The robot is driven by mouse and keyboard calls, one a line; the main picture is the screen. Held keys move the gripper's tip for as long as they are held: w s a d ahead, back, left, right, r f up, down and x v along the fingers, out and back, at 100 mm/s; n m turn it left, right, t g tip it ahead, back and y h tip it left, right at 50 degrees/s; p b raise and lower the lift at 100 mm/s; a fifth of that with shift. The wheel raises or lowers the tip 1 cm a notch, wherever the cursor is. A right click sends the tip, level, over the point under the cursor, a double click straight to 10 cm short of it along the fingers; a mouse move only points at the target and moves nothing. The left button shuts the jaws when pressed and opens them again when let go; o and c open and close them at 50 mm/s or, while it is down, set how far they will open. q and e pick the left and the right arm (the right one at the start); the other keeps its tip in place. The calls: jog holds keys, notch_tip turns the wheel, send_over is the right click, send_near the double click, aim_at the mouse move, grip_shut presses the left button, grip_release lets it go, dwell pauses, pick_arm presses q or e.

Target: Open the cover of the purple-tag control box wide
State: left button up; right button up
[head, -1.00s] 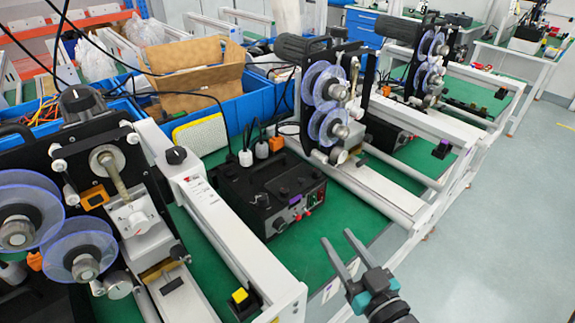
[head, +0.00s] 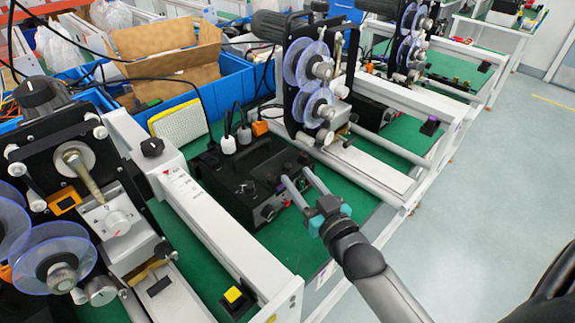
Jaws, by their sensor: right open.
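A black control box (head: 240,181) sits on the green table between two white machine frames. Its front panel has knobs and a small purple patch; its top looks closed. My right gripper (head: 294,177) is open and empty, with its two fingertips at the right part of this box's front panel in the picture. I cannot tell whether they touch it. The fingers hide part of the panel. My left gripper is not in view.
Reel machines stand left (head: 75,190) and behind right (head: 312,75). Blue bins (head: 178,105) and a yellow-edged pad (head: 178,120) are behind.

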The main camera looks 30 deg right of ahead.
aim_at(290, 168)
jog(key=shift+w+a+b, duration=0.1)
jog(key=shift+w+b, duration=0.25)
jog(key=shift+w, duration=2.6)
grip_shut()
